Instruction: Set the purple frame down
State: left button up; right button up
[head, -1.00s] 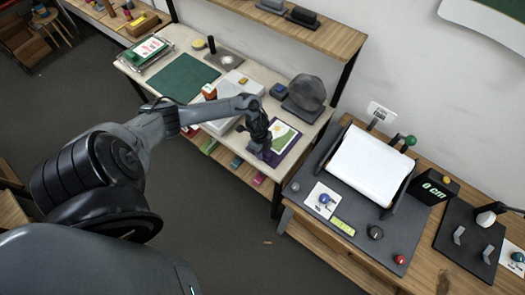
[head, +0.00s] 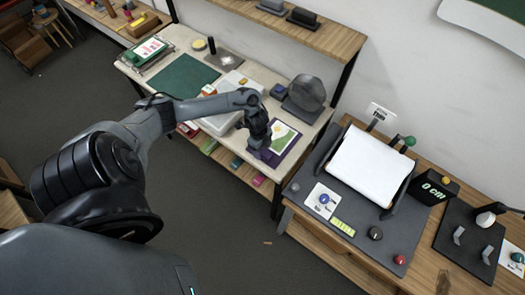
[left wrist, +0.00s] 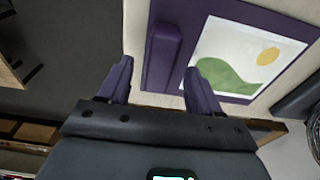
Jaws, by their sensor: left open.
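The purple frame (head: 300,143) lies flat on the pale bench near its right end. It holds a white picture with a green hill and a yellow sun. In the left wrist view the frame (left wrist: 285,22) has a raised purple bar (left wrist: 162,55) along one side. My left gripper (head: 260,150) is over that side of the frame. In the left wrist view its two fingers (left wrist: 159,80) are open, one on each side of the bar with a visible gap. The gripper hides part of the frame in the head view. My right gripper is not in view.
A green mat (head: 184,78) lies on the bench to the left. A dark grey rounded object (head: 306,91) stands behind the frame. A second table with a white sheet (head: 369,165) on a dark board is to the right. A shelf (head: 300,25) runs above the bench's back.

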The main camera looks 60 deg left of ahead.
pick_arm(q)
notch_tip(320, 180, up, 8)
jog(key=w+d+n+t, duration=0.1)
jog(key=d+t, duration=0.4)
jog(key=d, duration=1.6)
jog(key=s+d+r+n+g+y, duration=0.1)
jog(key=s+d+r+n+g, duration=0.1)
jog(key=s+r+n, duration=0.7)
jog(key=s+n, duration=0.1)
jog(key=s, duration=0.1)
jog(key=shift+s+d+r, duration=0.15)
jog(key=shift+s+d, duration=0.1)
jog(key=shift+s, duration=0.15)
jog(key=shift+r, duration=0.1)
notch_tip(320, 180, up, 6)
jog(key=p, duration=0.6)
jog(key=shift+f, duration=0.25)
